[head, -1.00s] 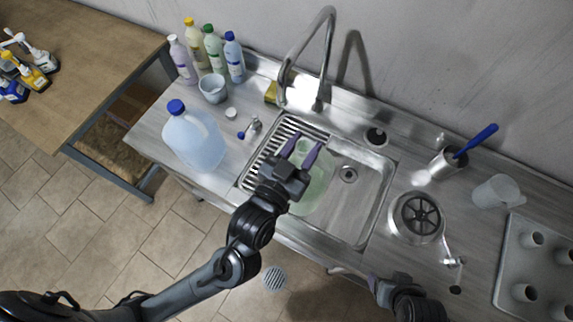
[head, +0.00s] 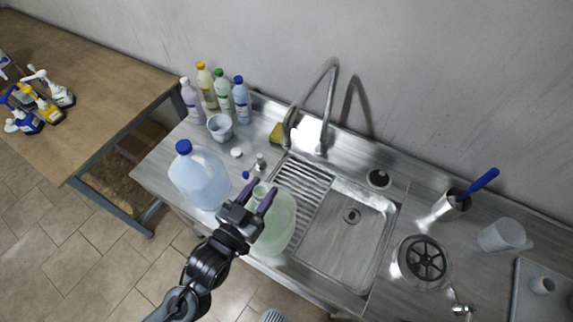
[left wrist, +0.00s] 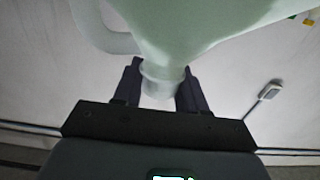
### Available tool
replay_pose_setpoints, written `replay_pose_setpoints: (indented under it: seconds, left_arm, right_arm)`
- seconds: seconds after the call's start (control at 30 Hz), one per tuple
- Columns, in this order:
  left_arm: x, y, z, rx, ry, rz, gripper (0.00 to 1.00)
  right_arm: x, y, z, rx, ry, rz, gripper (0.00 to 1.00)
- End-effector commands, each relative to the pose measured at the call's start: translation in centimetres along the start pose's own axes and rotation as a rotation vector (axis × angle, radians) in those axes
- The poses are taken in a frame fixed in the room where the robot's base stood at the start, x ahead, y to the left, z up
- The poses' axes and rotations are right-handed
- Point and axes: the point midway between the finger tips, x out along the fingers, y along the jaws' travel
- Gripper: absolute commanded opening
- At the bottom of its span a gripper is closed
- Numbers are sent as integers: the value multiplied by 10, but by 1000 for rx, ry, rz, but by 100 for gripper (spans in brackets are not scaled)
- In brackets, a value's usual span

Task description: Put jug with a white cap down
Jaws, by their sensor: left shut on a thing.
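The pale green translucent jug (head: 279,226) hangs in my left gripper (head: 258,190). The fingers are shut around its neck, just below its pale cap. In the head view the jug shows at the counter's front edge, left of the sink and partly over the ribbed drainboard. I cannot tell whether its base touches the surface. In the left wrist view the jug's green body (left wrist: 190,25) and handle fill the top, with the pale neck and cap (left wrist: 160,85) between the two dark fingers (left wrist: 160,88). My right gripper is out of view.
A blue jug with a blue cap (head: 199,178) stands just left of my gripper. Behind it are a white cup (head: 220,127), several bottles (head: 222,95) and a small white cap (head: 236,152). The sink basin (head: 345,245) is empty, with a tall faucet (head: 316,105) behind.

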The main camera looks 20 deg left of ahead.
Motion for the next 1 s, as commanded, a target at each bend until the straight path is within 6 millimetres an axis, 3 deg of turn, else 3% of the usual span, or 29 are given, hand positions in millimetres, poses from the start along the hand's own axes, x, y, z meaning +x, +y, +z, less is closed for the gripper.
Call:
replay_pose_setpoints:
  seconds: [0.2, 0.43, 0.73, 1.0]
  left_arm:
    - [60, 0, -4, 0, 4, -1, 0]
    - [104, 0, -2, 0, 2, 0, 0]
    - [122, 0, 3, 0, -1, 0, 0]
    - [121, 0, 32, 0, -3, 1, 0]
  right_arm:
    - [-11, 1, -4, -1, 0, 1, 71]
    - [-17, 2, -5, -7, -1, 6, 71]
    - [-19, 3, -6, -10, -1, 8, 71]
    - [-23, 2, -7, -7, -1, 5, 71]
